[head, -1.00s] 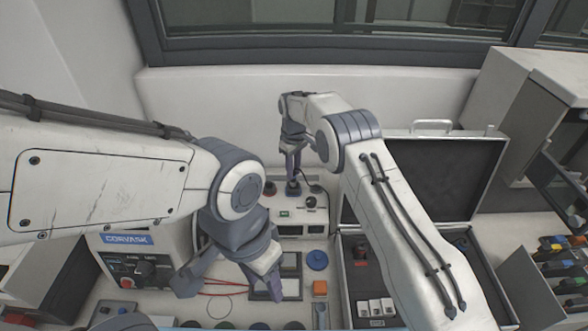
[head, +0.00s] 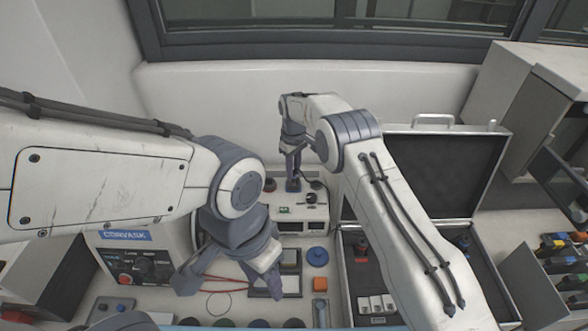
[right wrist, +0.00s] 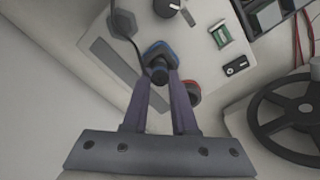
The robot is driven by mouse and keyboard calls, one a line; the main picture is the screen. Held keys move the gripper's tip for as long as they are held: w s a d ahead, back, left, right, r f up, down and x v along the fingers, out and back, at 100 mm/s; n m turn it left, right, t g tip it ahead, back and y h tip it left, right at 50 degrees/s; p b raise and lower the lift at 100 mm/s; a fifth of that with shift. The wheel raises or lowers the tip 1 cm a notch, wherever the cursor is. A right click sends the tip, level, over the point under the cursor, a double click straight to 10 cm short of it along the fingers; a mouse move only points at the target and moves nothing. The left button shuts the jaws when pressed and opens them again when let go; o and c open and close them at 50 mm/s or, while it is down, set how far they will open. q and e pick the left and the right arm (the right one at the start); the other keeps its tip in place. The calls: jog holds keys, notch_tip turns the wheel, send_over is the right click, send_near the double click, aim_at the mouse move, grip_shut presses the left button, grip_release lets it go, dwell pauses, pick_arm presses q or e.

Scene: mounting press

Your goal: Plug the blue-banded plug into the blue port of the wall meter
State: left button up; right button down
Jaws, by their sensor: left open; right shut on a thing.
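The wall meter (head: 302,227) is a pale box below the back wall. In the head view my right gripper (head: 293,178) is over the back of the meter. The plug is at the meter's face, but the fingers and plug hide the port under it; I cannot tell how deep it sits. A red port (right wrist: 191,92) is beside it. My left gripper (head: 230,284) is open and empty, well in front.
A dark, bluish part (right wrist: 123,22) and a black cable lie on the plug's other side. A grey handwheel (right wrist: 294,113) is near the meter. An open case (head: 450,170) stands right, a CORVASK unit (head: 130,258) left.

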jog(key=shift+f, duration=0.4)
dwell(0.4)
jog(key=shift+c, duration=0.4)
grip_release()
jog(key=shift+r+p, duration=2.05)
jog(key=shift+r, duration=1.75)
jog(key=shift+f, duration=0.1)
